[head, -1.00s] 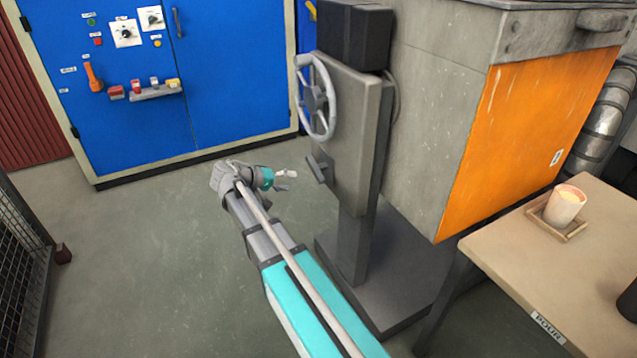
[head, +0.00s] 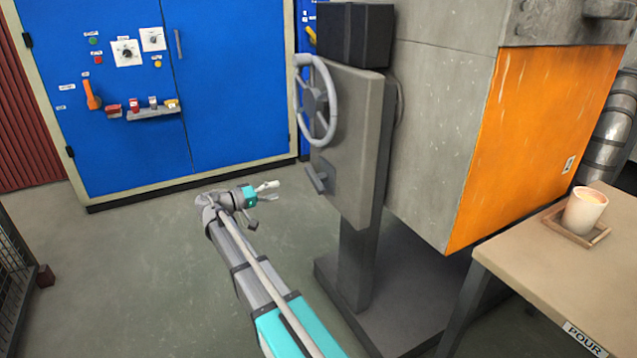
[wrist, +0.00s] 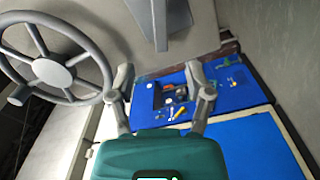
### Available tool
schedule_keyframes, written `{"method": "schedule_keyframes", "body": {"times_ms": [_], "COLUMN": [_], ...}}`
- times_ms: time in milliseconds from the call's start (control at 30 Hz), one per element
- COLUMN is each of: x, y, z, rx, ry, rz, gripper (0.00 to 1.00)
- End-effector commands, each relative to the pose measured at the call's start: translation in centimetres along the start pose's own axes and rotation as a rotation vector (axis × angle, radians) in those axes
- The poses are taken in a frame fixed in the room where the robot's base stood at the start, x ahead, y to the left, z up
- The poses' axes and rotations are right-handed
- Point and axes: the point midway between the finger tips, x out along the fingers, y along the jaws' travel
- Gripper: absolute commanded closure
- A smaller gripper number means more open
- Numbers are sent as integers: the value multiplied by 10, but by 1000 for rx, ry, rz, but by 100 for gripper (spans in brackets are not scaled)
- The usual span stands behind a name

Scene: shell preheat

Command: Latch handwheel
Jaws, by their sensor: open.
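The grey handwheel (head: 315,100) is mounted upright on the side of a grey panel, with a knob at its upper rim. A short lever (head: 318,178), likely a latch handle, sticks out of the panel below the wheel. My gripper (head: 275,191) is open and empty, below and left of the wheel, apart from both wheel and lever. In the wrist view the handwheel (wrist: 52,74) fills the upper left, and the lever (wrist: 160,20) shows at the top, ahead of my open fingers (wrist: 160,80).
A blue control cabinet (head: 225,100) stands behind, with an orange handle (head: 91,95) and several buttons. The furnace (head: 450,110) with an orange side stands right of the panel. A table (head: 545,270) holds a cup (head: 584,210) on a small tray.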

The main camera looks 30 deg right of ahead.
Motion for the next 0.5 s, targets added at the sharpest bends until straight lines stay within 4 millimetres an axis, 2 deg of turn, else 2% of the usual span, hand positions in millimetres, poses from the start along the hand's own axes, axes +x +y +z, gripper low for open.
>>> {"method": "schedule_keyframes", "body": {"times_ms": [267,500], "x": [2,17], "y": [0,0], "z": [0,0], "rx": [0,0], "ry": [-1,-2], "rz": [-1,-1], "gripper": [34,34]}}
